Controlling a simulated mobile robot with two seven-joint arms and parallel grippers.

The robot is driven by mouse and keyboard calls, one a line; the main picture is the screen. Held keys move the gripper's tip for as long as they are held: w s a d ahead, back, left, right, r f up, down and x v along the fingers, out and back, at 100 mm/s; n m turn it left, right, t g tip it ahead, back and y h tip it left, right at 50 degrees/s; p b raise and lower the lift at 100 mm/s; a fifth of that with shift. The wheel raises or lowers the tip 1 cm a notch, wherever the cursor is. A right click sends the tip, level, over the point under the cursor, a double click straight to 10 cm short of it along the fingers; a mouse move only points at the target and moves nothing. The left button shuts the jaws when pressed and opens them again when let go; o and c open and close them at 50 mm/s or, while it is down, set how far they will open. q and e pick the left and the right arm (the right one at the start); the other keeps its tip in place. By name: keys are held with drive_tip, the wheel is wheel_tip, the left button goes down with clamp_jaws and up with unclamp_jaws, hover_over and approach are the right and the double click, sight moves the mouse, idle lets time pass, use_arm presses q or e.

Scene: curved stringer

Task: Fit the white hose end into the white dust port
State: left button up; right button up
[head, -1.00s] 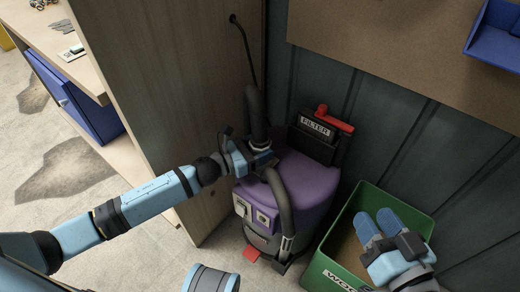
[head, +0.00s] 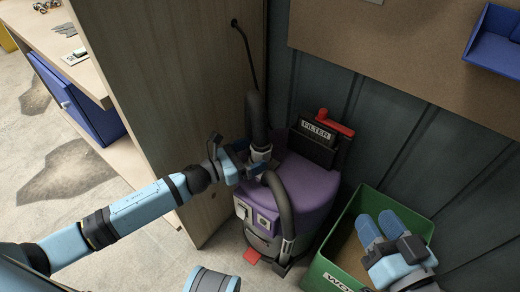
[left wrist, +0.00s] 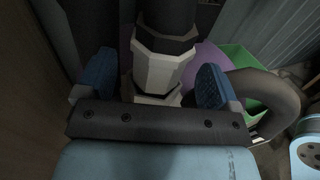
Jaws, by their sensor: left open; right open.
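The white hose end (head: 262,153) is a faceted collar at the bottom of a thick dark hose (head: 257,118), standing upright over the purple vacuum (head: 308,187). In the left wrist view, the white hose end (left wrist: 160,68) sits directly above a white ring, the dust port (left wrist: 152,99). They look in line and touching; how deep the end sits is hidden. My left gripper (head: 254,170) is open, its blue fingers on either side of the white parts with gaps beside them. My right gripper (head: 380,226) is over the green bin, empty; its two fingers point up in the picture.
The green bin (head: 323,268) stands right of the vacuum. A wooden cabinet side (head: 175,110) rises close on the left. A second dark curved hose (head: 283,205) runs down the vacuum's front. A red lever (head: 335,122) tops the filter box (head: 315,138) behind.

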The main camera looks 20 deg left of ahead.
use_arm(q)
drive_tip(key=p+v, duration=0.1)
drive_tip(key=v, duration=0.8)
use_arm(e)
wheel_tip(320, 180, up, 2)
drive_tip(key=shift+r+t, duration=0.1)
drive_tip(key=shift+t, duration=0.3)
use_arm(q)
drive_tip(key=shift+w, duration=0.1)
